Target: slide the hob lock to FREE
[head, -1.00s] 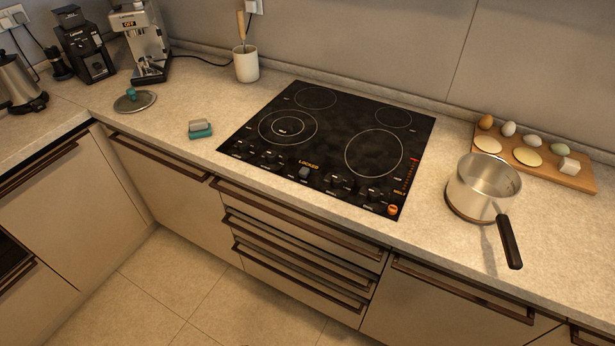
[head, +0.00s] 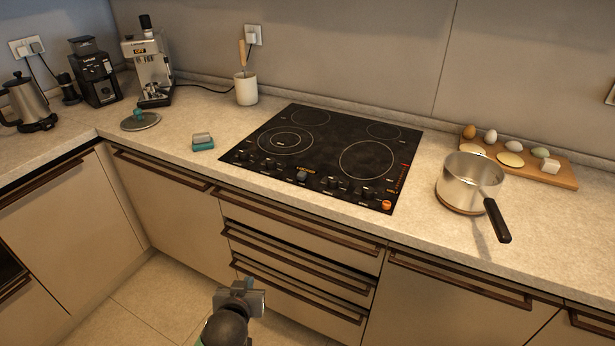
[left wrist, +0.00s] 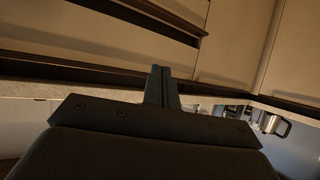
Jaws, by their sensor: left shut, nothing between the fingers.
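The black hob (head: 330,150) is set in the counter. My left gripper (head: 250,284) is low in front of the drawers, below the counter edge and well apart from the hob. In the left wrist view its fingers (left wrist: 162,85) are together with nothing between them. My right gripper is in neither view.
A steel pot (head: 470,182) with a black handle stands right of the hob. A board (head: 562,179) with eggs lies behind it. A sponge (head: 203,142), a lid (head: 141,121) and a utensil crock (head: 246,90) are to the left. Drawer handles (head: 300,262) jut out near my gripper.

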